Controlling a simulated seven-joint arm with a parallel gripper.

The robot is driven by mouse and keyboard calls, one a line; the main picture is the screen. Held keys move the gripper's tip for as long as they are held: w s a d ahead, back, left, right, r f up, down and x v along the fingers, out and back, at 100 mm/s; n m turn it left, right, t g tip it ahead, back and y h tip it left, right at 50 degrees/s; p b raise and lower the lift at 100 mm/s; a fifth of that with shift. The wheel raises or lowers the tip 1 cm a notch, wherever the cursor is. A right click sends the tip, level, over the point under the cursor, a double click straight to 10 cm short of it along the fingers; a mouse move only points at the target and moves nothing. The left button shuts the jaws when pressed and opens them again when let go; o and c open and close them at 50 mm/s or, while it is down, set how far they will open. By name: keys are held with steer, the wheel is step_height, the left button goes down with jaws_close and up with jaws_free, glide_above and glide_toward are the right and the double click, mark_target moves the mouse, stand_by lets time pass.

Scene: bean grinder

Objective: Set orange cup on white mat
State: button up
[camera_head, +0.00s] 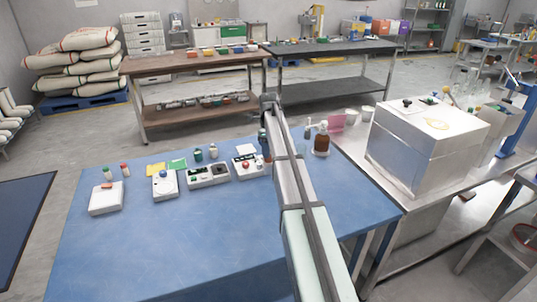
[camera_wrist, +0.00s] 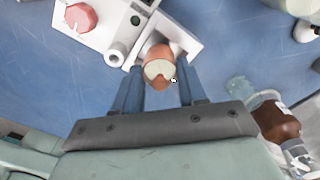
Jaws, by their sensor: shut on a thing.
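The orange cup (camera_wrist: 153,80) is between the two blue fingers of my gripper (camera_wrist: 160,72) in the wrist view. The gripper is shut on it, and the cup's pale inside faces the camera. In the head view my gripper (camera_head: 265,146) is over the back of the blue table, and my arm hides most of the area around the cup.
A white device with a red knob (camera_wrist: 80,17) sits just left of the cup. A brown bottle (camera_wrist: 277,122) stands to the right. The table's front is clear.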

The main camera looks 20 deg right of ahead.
steer(key=r, duration=0.7)
steer(key=shift+w+a+r, duration=0.1)
steer(key=shift+a+r, duration=0.15)
steer(key=shift+r, duration=0.05)
steer(key=w+a, duration=0.4)
steer(key=w, duration=0.3)
glide_above(246, 149)
steer(key=shift+f, duration=5.2)
steer(key=shift+f, duration=0.2)
steer(key=o, duration=1.2)
steer(key=shift+c, duration=0.2)
step_height(246, 149, up, 12)
steer(key=shift+r, duration=0.2)
